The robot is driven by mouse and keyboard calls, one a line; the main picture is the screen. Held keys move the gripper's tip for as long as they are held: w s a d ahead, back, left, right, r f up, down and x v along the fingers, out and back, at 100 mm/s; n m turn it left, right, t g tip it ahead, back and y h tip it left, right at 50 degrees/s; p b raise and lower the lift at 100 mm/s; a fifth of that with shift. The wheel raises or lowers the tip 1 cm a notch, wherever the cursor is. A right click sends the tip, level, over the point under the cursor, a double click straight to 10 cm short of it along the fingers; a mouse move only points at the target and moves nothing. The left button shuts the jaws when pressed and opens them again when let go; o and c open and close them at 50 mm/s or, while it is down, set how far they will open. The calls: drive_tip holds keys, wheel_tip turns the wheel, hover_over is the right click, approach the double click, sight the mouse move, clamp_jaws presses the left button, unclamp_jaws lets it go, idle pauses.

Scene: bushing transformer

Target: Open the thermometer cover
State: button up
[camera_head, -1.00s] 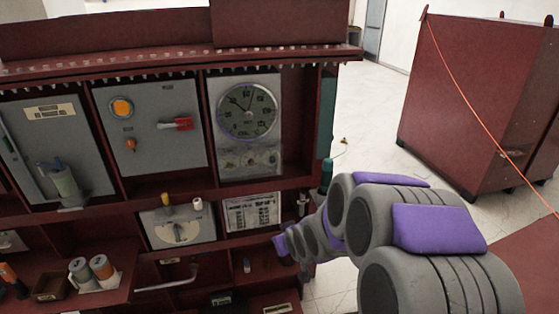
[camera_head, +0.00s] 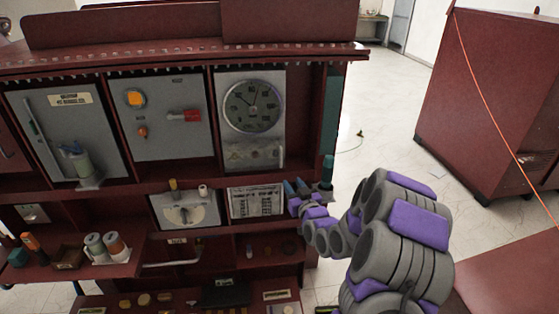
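The thermometer (camera_head: 252,106) is a round dark dial with a pale rim, upright in the upper right bay of the red cabinet. It sits on a pale, glassy panel (camera_head: 254,155) that looks like its cover; I cannot make out a handle or hinge on it. My gripper (camera_head: 296,187) is below and right of the dial, near the printed label plate. Its two dark fingers point up and stand slightly apart, with nothing seen between them. The dial is not blocked by my arm.
Left of the dial is a grey panel with a red switch handle (camera_head: 184,115). A printed label plate (camera_head: 256,202) sits below the dial. A dark red cabinet (camera_head: 490,95) with an orange cable stands at the right.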

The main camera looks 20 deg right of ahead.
approach(281, 157)
drive_tip(key=w+d+b, duration=0.1)
drive_tip(key=w+d, duration=0.1)
drive_tip(key=w, duration=0.6)
drive_tip(key=shift+a+r, duration=0.1)
drive_tip(key=shift+a, duration=0.85)
drive_tip(key=shift+d, duration=0.1)
drive_tip(key=c, duration=0.3)
drive_tip(key=shift+d, duration=0.6)
clamp_jaws()
drive_tip(key=shift+a, duration=0.3)
